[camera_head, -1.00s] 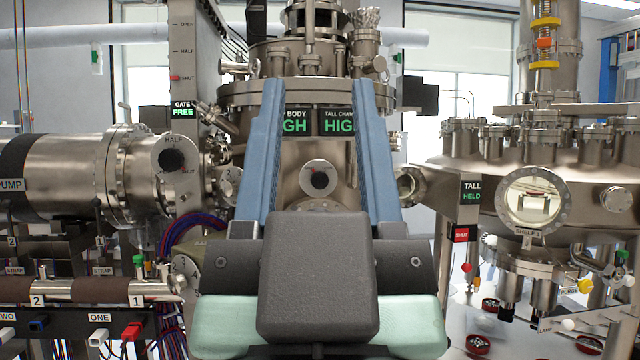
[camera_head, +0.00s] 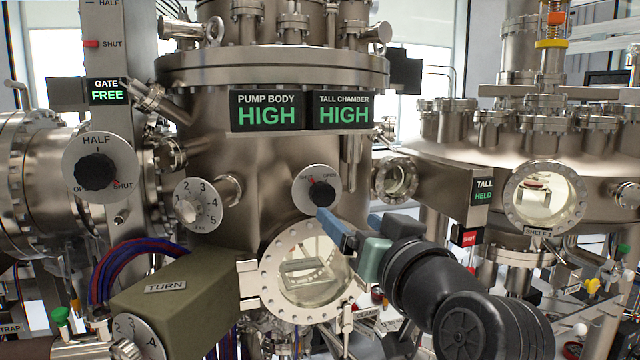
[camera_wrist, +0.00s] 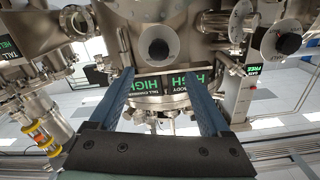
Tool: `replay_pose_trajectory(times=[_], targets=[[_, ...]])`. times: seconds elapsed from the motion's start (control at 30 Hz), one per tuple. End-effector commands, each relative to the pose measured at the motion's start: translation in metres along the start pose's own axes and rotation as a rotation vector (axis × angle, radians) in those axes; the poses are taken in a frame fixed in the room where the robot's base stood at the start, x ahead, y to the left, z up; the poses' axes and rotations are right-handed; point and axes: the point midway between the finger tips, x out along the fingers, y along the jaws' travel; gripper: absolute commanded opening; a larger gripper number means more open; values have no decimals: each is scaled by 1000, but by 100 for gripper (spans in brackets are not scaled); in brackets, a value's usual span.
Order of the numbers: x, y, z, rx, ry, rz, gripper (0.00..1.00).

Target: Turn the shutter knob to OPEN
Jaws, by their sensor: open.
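A black round knob (camera_head: 322,194) sits on a small pale dial on the front of the central steel chamber. The dial carries SHUT at its upper left with a red mark and OPEN at its upper right. My gripper (camera_head: 347,217) is open, with its blue fingers just below and to the right of the dial in the head view. In the wrist view, which is upside down, the knob (camera_wrist: 158,48) shows beyond and between the spread fingers of my gripper (camera_wrist: 160,62). I see no contact with the knob.
A larger knob (camera_head: 94,169) marked OPEN, HALF and SHUT is at the left, under the GATE FREE display (camera_head: 106,92). A numbered LEAK dial (camera_head: 197,205) is left of the small dial. A round window (camera_head: 300,272) is below it, and a TURN box (camera_head: 172,290) at lower left.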

Motion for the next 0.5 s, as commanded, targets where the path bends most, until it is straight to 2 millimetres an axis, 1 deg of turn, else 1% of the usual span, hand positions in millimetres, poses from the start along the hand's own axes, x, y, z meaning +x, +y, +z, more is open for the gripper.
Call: replay_pose_trajectory(times=[0.17, 0.5], targets=[[18, -1, -1, 5, -6, -4, 81], [79, -2, -3, 3, -5, -3, 81]])
